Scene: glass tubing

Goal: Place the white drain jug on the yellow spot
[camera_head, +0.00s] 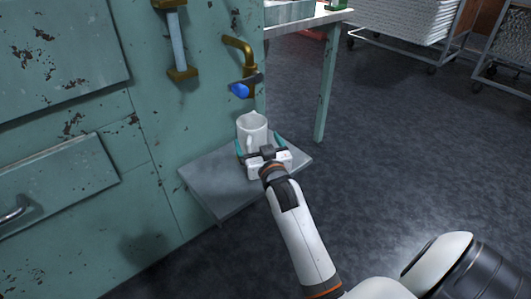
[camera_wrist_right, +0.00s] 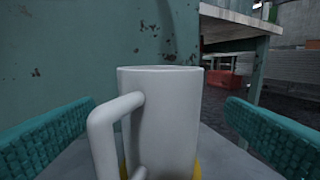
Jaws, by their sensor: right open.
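The white drain jug (camera_head: 252,129) stands upright on a small grey shelf (camera_head: 205,180) under a brass tap (camera_head: 242,50) with a blue handle. In the right wrist view the jug (camera_wrist_right: 168,115) fills the middle, its handle toward the camera at left. Yellow patches, the yellow spot (camera_wrist_right: 197,170), show at the jug's base, so the jug stands over it; the rest is hidden. My right gripper (camera_head: 257,148) is open, its teal fingers on either side of the jug, with gaps visible in the wrist view. My left gripper is not in view.
A green peeling cabinet wall (camera_head: 150,140) stands right behind the shelf. A table leg (camera_head: 326,85) rises to the right of it. White racks on wheels (camera_head: 410,20) stand at the back right. The dark floor at right is clear.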

